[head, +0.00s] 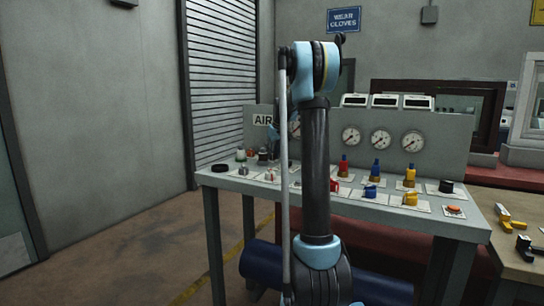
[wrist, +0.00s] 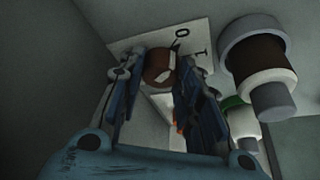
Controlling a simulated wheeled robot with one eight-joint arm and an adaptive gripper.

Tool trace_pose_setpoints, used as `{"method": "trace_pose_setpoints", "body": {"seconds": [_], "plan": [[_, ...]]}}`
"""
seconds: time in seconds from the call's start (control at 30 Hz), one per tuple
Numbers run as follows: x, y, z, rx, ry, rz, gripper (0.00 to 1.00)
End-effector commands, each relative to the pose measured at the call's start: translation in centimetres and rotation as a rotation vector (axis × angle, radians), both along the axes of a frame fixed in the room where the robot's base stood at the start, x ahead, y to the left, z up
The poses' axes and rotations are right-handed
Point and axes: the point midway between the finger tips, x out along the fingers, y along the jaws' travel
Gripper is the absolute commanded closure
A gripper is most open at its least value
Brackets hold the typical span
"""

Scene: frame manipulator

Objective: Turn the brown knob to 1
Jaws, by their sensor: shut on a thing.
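The brown knob (wrist: 157,69) shows in the wrist view between my fingertips, on a white plate (wrist: 204,32) marked 0 and 1. A white mark shows on the knob's face; I cannot tell for sure which number it points to. My gripper (wrist: 161,61) is shut on the knob, one finger on each side, and the fingers hide part of it. In the head view my arm stands in front of the bench, and I cannot make out my gripper or the knob.
A large grey, brown and white stepped cylinder (wrist: 262,65) stands close right of my gripper in the wrist view. Gauges (head: 381,141) line the back panel. Floor at left is clear.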

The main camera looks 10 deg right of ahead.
Motion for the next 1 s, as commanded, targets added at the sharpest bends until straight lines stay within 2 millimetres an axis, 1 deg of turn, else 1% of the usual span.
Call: {"method": "trace_pose_setpoints", "body": {"seconds": [0.4, 0.6, 0.8, 1.0], "plan": [[-0.04, 0.27, 0.03, -0.002, -0.001, -0.344, 0.92], [-0.03, 0.39, 0.03, -0.001, -0.001, -0.477, 0.92], [-0.03, 0.4, 0.02, 0.0, -0.001, -0.565, 0.92], [-0.02, 0.43, 0.02, 0.0, -0.001, -0.605, 0.92]]}}
